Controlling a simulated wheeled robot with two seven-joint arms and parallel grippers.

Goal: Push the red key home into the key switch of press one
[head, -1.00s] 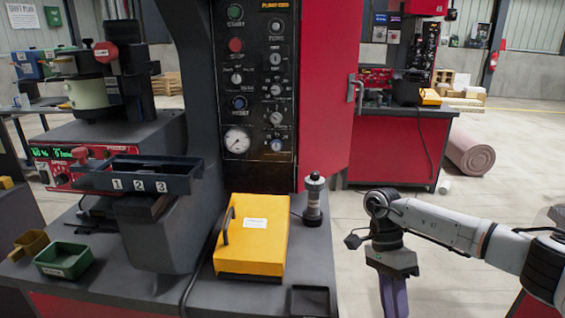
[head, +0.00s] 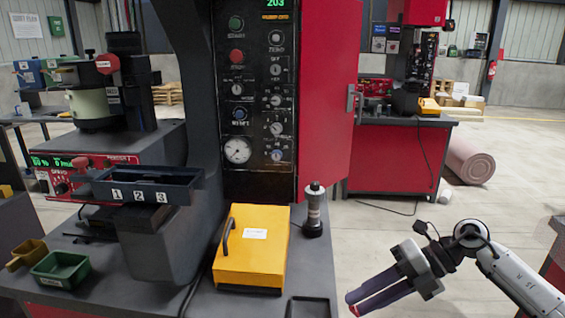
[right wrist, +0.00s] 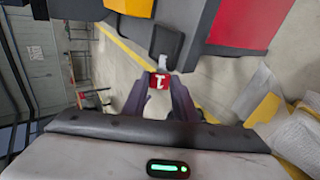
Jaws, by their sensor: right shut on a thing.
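My right gripper (head: 352,304) is at the lower right in the head view, beyond the right edge of the press table, with its fingers pointing left and slightly down. It is shut on the red key (head: 355,311), of which only a small red part shows at the fingertips. In the right wrist view the red key (right wrist: 159,82) shows as a red piece with a white mark between the fingertips. The press's black control panel (head: 258,90) faces me with several knobs, buttons and a gauge. I cannot tell which fitting is the key switch. My left gripper is not in view.
A yellow box (head: 252,246) with a handle lies on the press table (head: 312,272). A dark cylindrical post (head: 314,210) stands behind it to the right. A small black tray (head: 307,307) is at the front edge. The red door (head: 328,100) stands right of the panel.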

